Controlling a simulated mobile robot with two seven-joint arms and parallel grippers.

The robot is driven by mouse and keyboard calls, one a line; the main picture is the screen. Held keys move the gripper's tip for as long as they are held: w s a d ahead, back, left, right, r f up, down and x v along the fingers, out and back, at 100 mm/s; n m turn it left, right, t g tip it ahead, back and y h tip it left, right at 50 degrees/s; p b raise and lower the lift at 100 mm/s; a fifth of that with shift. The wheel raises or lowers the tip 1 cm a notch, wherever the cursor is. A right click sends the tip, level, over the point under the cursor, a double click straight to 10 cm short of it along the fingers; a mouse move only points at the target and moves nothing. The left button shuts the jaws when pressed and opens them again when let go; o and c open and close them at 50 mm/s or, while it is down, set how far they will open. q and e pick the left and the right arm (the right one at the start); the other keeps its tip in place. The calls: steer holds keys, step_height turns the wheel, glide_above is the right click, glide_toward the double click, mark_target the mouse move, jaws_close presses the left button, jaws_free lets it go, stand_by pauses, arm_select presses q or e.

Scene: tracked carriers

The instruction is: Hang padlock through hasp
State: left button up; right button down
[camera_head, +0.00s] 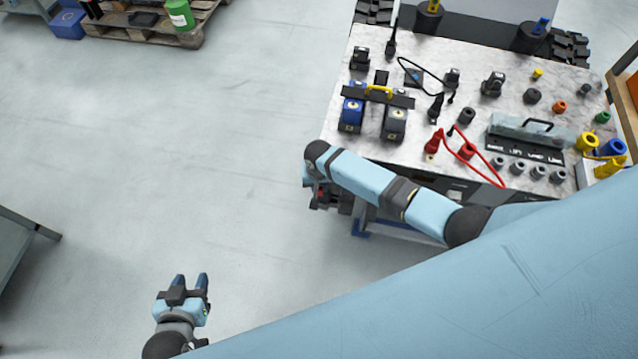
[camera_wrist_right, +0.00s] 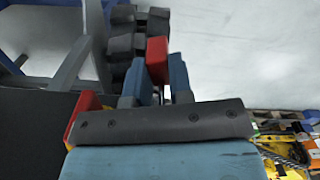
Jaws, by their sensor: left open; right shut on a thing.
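My left gripper (camera_head: 190,281) is open and empty over bare floor at the lower left of the head view. My right gripper (camera_wrist_right: 156,80) is shut on a red block, which looks like the padlock (camera_wrist_right: 157,56), between its two blue fingers. Its shackle cannot be made out. In the head view my right arm bends down at the near left corner of the marble-topped carrier, and its wrist mostly hides the gripper. Dark rounded parts lie just beyond the red block in the wrist view. I cannot make out the hasp in either view.
A pallet (camera_head: 150,30) stands far left. The floor between is clear.

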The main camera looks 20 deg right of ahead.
steer(key=shift+f+b, duration=0.3)
steer(key=shift+f, duration=0.4)
steer(key=c, duration=0.9)
jaws_free()
steer(key=shift+c, duration=0.2)
step_height(320, 180, up, 14)
steer(key=p, duration=0.1)
steer(key=shift+f, duration=0.1)
